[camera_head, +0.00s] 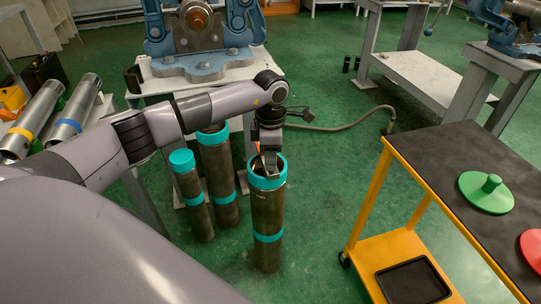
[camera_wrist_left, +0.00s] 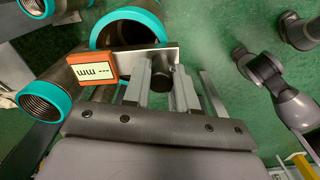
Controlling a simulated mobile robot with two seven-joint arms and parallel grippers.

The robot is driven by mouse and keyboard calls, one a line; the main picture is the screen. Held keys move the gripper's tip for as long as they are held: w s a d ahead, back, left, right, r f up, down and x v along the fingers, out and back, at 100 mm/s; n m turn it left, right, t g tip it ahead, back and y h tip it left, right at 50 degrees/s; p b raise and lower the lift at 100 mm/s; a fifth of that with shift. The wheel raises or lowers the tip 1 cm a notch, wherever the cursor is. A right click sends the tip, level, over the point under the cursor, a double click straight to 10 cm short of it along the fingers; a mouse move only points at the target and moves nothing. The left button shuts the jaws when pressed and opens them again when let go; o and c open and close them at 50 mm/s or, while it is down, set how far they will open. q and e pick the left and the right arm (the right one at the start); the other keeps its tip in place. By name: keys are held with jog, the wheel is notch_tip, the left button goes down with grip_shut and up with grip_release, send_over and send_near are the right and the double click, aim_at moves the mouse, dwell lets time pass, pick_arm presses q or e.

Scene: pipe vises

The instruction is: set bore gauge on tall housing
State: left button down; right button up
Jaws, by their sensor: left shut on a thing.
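My left gripper (camera_head: 268,170) points down at the teal-collared mouth of an upright brown pipe housing (camera_head: 267,222). It is shut on the bore gauge, of which the head view shows only a small orange edge (camera_head: 257,147). In the left wrist view, the gripper (camera_wrist_left: 165,82) grips the dark knob of the gauge. The orange-framed display (camera_wrist_left: 93,72) and flat grey bar of the gauge overlap the near side of the housing's teal rim (camera_wrist_left: 118,18). I cannot tell whether the gauge touches the rim.
Two more teal-collared pipes (camera_head: 190,190) (camera_head: 219,180) stand close on the left. A yellow cart (camera_head: 433,150) with green (camera_head: 486,192) and red (camera_head: 533,250) knobbed discs stands at right. A blue vise (camera_head: 204,62) on its stand is behind. Green floor is open between housing and cart.

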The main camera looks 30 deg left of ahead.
pick_arm(q)
jog(key=shift+f, duration=0.35)
dwell(1.0)
jog(key=c, duration=0.8)
grip_release()
jog(key=shift+r+p, duration=2.55)
jog(key=shift+r, duration=0.95)
